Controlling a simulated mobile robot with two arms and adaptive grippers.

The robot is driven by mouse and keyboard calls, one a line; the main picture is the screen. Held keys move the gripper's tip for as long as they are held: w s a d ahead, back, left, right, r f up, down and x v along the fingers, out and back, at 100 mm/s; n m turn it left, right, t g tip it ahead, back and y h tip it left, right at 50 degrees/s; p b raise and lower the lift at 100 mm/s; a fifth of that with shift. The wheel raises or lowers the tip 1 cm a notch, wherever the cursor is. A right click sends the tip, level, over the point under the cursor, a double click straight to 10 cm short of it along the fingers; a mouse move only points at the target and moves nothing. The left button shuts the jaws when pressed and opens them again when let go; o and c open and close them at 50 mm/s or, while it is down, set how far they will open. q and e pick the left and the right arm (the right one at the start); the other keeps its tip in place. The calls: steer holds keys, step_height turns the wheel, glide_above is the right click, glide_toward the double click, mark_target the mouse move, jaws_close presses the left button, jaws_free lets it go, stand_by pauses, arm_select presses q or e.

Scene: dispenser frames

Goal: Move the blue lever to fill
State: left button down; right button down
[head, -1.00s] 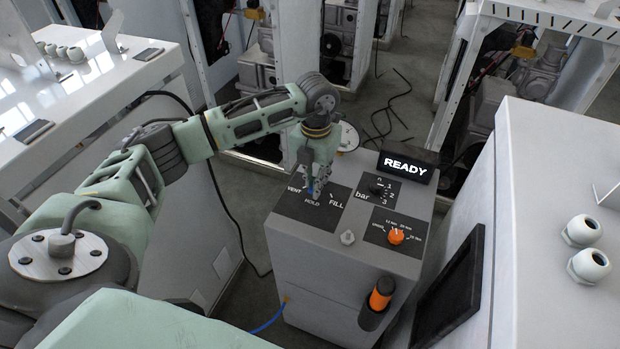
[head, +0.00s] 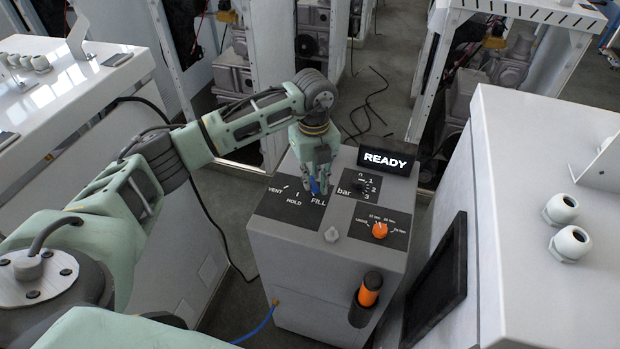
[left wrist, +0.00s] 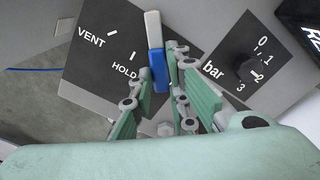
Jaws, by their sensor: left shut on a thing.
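The grey dispenser cabinet (head: 300,262) has a dark valve panel (head: 270,208) marked VENT, HOLD and FILL. My left gripper (head: 317,188) points down over the FILL side of this panel and is shut on the blue lever (head: 314,185). In the left wrist view the blue lever (left wrist: 157,70) with a whitish end (left wrist: 152,28) shows between my fingers (left wrist: 158,95). The FILL mark is hidden in that view. In the head view the gripper covers most of the lever. My right gripper is not in view.
A READY display (head: 387,161) stands at the cabinet's back. An orange-handled tool (head: 369,290) hangs in front. A white cabinet (head: 530,140) stands close on the right.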

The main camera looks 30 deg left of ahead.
mark_target(314, 183)
arm_select(q)
steer(key=shift+w+r, duration=0.1)
steer(key=shift+w, duration=0.05)
stand_by(0.3)
steer(key=c, duration=2)
jaws_free()
steer(key=o, duration=0.3)
steer(key=shift+r, duration=0.15)
step_height(314, 183, up, 12)
steer(key=shift+f, duration=0.2)
